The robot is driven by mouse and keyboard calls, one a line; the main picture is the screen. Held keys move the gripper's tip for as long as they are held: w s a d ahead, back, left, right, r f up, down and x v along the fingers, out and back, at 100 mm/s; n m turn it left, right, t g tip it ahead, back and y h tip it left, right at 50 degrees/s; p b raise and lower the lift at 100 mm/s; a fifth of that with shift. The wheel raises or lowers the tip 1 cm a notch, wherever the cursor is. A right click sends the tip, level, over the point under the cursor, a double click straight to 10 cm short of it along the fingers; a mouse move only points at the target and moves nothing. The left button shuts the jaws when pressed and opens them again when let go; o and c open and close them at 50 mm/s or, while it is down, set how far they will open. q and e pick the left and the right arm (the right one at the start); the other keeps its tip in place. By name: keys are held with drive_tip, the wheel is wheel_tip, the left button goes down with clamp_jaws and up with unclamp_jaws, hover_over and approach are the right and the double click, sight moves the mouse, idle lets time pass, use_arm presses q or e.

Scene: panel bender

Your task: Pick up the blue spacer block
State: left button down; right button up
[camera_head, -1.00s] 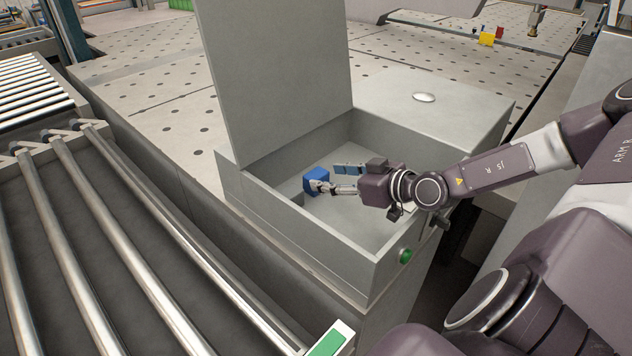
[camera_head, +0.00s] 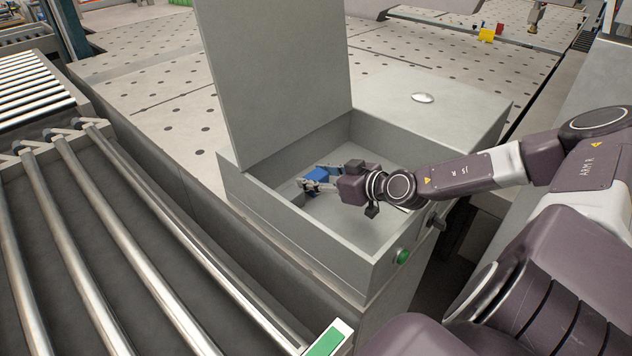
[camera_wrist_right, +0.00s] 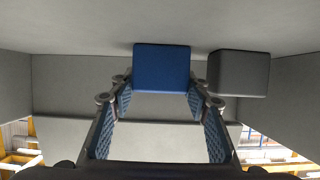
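The blue spacer block (camera_head: 320,174) sits inside the open grey box, partly hidden by my right gripper's fingers in the head view. In the right wrist view the blue block (camera_wrist_right: 161,67) shows between the ends of the two fingers. My right gripper (camera_head: 314,178) is open, with one finger on each side of the block. The fingers (camera_wrist_right: 160,97) have blue ribbed pads; I cannot tell whether either pad touches the block. My left gripper is not in view.
The grey box (camera_head: 290,241) has low walls and a raised lid (camera_head: 275,75) at its left back. A dark grey block (camera_wrist_right: 239,73) stands close beside the blue one in the wrist view. A roller conveyor (camera_head: 110,250) runs along the left.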

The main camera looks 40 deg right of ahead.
drive_tip(key=c, duration=0.5)
drive_tip(key=shift+c, duration=0.6)
drive_tip(key=shift+r, duration=0.15)
